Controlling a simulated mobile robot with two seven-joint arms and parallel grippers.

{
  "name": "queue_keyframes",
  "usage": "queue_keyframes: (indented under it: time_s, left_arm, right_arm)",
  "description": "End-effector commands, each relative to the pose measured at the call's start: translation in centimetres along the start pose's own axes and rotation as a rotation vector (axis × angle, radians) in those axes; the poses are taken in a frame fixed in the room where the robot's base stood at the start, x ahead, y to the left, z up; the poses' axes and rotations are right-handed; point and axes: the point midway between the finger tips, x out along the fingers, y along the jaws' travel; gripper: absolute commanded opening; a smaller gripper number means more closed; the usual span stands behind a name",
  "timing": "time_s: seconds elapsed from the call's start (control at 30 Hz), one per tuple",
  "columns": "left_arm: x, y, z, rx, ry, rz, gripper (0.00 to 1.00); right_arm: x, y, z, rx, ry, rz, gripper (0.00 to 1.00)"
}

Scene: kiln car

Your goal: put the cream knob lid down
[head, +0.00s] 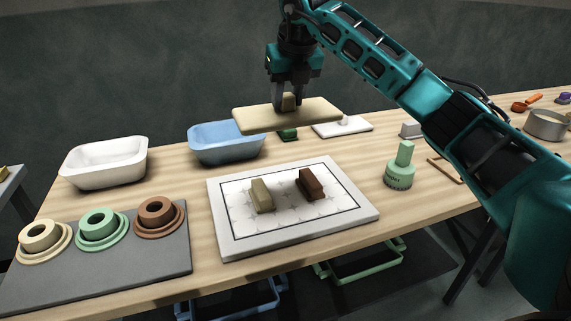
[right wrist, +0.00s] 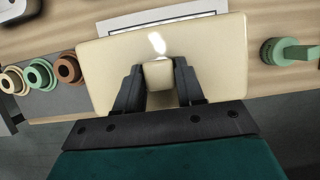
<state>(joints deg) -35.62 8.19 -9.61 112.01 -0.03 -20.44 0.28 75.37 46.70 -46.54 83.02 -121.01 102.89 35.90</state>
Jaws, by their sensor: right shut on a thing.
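The cream knob lid (head: 262,122) is a flat rectangular slab with a square knob (right wrist: 158,74) on top. My right gripper (head: 287,99) is shut on that knob and holds the lid roughly level in the air, above the back part of the table. In the right wrist view the lid (right wrist: 215,60) fills the middle, with my right gripper's fingers (right wrist: 158,80) on both sides of the knob. The lid hides part of the table behind it. My left gripper is not in view.
A white tub (head: 105,163) and a blue tub (head: 226,142) stand at the back left. A white framed board (head: 230,235) bears an olive block (head: 262,195) and a brown block (head: 311,184). A white knob lid (head: 342,128) lies behind. A green stamp-like piece (head: 399,172) stands right.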

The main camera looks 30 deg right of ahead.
Motion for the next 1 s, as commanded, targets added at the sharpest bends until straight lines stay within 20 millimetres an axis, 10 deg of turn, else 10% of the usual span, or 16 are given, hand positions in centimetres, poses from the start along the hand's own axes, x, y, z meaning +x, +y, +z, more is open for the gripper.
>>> queue_keyframes:
  time_s: [0.4, 1.0]
  left_arm:
    - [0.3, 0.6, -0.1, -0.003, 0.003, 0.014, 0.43]
    - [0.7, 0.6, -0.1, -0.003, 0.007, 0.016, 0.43]
  right_arm:
    - [8.5, 0.0, -3.5, 0.002, -0.005, 0.002, 0.00]
    - [13.8, 0.0, -5.7, 0.001, -0.006, 0.003, 0.00]
